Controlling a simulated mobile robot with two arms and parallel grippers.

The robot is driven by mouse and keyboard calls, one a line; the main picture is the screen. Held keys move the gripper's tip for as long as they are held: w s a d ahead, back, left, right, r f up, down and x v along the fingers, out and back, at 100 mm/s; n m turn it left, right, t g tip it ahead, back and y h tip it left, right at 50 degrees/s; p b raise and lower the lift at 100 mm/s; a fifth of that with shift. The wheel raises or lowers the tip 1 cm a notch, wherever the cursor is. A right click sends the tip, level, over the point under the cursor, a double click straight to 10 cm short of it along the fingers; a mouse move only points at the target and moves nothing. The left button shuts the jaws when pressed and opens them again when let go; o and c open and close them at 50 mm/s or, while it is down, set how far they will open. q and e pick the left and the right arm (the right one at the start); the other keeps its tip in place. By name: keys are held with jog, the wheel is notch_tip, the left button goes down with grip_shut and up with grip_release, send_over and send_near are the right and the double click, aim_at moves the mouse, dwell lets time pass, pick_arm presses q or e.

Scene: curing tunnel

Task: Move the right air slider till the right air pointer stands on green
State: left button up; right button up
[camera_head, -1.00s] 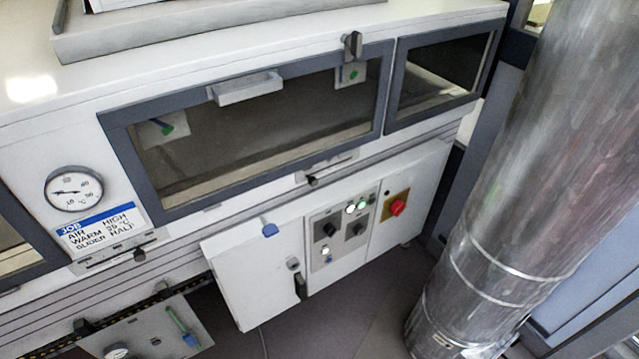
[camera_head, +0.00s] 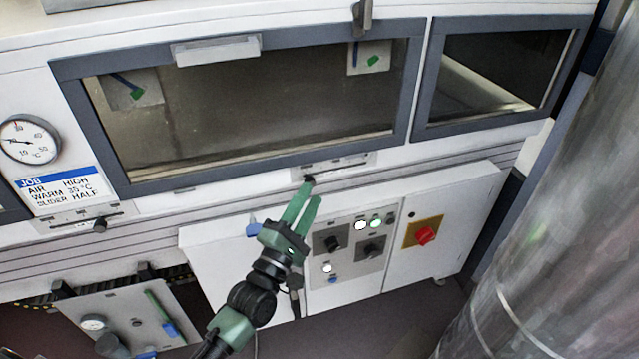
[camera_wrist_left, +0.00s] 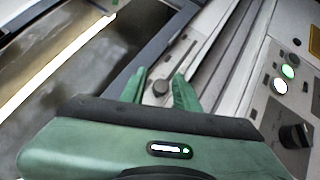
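The right air slider is a dark knob (camera_head: 309,179) at the left part of a slotted plate (camera_head: 345,164) under the large window. The right air gauge plate (camera_head: 355,66) shows behind the glass, with a green patch (camera_head: 373,61) and a thin dark blue pointer (camera_head: 356,53) at its left, apart from the green. My left gripper (camera_head: 307,196) is just below the knob, its green fingers apart. In the left wrist view the knob (camera_wrist_left: 160,88) shows between the spread fingertips (camera_wrist_left: 159,92); I cannot tell whether they touch it. My right gripper is not in view.
Another slider knob (camera_head: 100,225) is at the left below the job card (camera_head: 62,190) and dial (camera_head: 29,140). A left plate with green patch (camera_head: 137,94) is behind the glass. A control panel (camera_head: 350,245) and red switch (camera_head: 426,236) are right of my arm. A metal duct (camera_head: 560,230) stands at right.

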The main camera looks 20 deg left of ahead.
aim_at(311, 180)
pick_arm(q)
jog(key=w, duration=0.3)
jog(key=w+a, duration=0.1)
jog(key=w, duration=0.1)
jog(key=shift+r, duration=0.3)
jog(key=shift+d, duration=0.2)
jog(key=shift+a, duration=0.15)
grip_shut()
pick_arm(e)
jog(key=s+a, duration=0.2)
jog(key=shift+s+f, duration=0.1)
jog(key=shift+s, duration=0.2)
pick_arm(q)
jog(key=shift+r, duration=0.3)
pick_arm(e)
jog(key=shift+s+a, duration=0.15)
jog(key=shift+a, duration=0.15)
